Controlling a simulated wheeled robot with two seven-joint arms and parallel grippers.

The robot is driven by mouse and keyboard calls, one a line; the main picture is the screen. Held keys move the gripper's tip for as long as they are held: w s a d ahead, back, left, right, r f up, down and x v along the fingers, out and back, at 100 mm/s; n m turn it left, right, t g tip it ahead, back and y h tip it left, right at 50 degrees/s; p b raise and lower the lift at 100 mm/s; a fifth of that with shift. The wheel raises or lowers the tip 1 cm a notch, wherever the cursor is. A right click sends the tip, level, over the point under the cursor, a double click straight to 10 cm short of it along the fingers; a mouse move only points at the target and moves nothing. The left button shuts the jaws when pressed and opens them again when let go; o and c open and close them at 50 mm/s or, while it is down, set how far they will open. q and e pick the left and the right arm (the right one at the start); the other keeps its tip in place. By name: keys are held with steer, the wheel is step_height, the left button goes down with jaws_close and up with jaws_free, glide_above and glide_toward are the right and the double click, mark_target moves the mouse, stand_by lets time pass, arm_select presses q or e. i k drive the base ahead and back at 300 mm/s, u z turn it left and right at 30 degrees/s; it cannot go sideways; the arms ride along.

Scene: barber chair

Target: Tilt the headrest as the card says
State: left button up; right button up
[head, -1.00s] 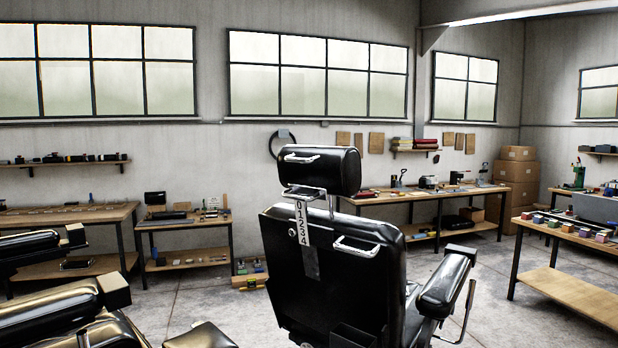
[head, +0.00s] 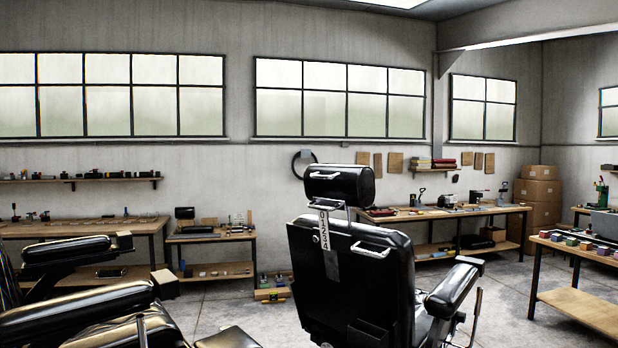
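The black barber chair (head: 356,278) stands right of centre with its back towards me. Its padded headrest (head: 350,188) sits on a metal post above the backrest and has a silver handle (head: 324,175) on its rear face. A white number scale (head: 327,232) hangs below the headrest; its digits are small and partly legible. A second silver handle (head: 371,250) is on the backrest. I cannot make out a card with an instruction. Neither of my grippers is in view.
Part of another black chair (head: 85,312) fills the lower left. Workbenches stand along the back wall (head: 455,211) and at the right (head: 580,300). Cardboard boxes (head: 540,195) are stacked in the far corner. Open concrete floor (head: 498,285) lies right of the barber chair.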

mark_target(354, 184)
steer(key=u, duration=0.85)
steer(key=i, duration=0.9)
steer(key=z, duration=0.55)
